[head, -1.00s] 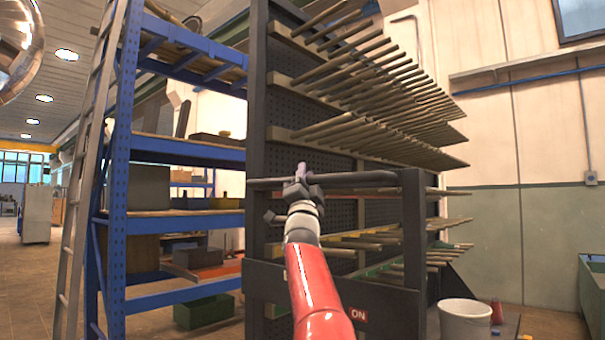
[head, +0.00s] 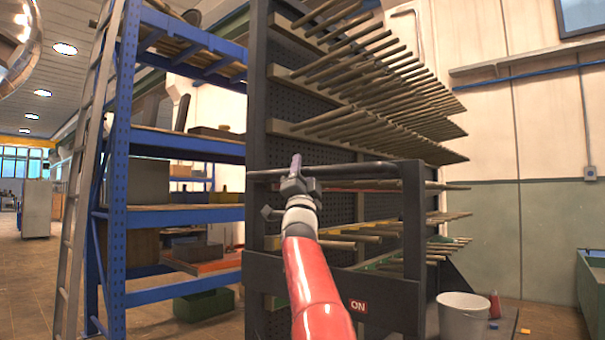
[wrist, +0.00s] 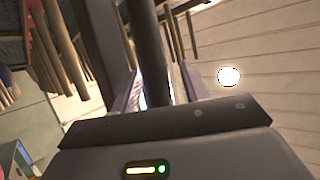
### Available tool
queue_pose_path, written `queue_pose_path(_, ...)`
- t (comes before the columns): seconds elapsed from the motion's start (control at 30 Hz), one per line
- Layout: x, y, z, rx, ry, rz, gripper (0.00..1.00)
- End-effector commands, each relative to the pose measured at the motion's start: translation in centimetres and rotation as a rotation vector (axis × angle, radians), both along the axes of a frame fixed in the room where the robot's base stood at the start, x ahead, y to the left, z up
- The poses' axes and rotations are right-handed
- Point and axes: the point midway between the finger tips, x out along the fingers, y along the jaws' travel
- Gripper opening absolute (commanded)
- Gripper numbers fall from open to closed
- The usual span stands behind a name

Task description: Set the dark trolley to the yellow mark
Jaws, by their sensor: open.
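The dark trolley (head: 384,296) is a tall black rack with rows of wooden pegs, standing in the middle of the head view. Its dark horizontal handle bar (head: 375,174) runs across the front at my gripper's height. My gripper (head: 296,166) is at the left part of this bar. In the wrist view the bar (wrist: 150,60) passes between the two open fingers of my gripper (wrist: 158,85). I cannot tell whether either finger touches it. I cannot make out the yellow mark for certain; a small yellow-orange patch (head: 525,331) shows on the floor at the right.
A blue shelf unit (head: 118,170) with boxes and a ladder (head: 82,190) stand close on the left. A white bucket (head: 463,318) stands at the trolley's right foot, with a green tank (head: 592,285) further right. Open floor (head: 35,280) shows at far left.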

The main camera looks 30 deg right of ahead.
Motion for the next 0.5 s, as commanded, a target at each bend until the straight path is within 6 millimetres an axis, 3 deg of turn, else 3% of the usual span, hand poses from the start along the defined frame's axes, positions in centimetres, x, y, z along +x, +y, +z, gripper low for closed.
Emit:
queue_pose_path(0.23,-2.0,1.6,-3.7,0.0,0.002,0.003,0.45)
queue_pose_path(0.5,-3.3,2.7,-5.4,0.001,0.001,0.005,0.45)
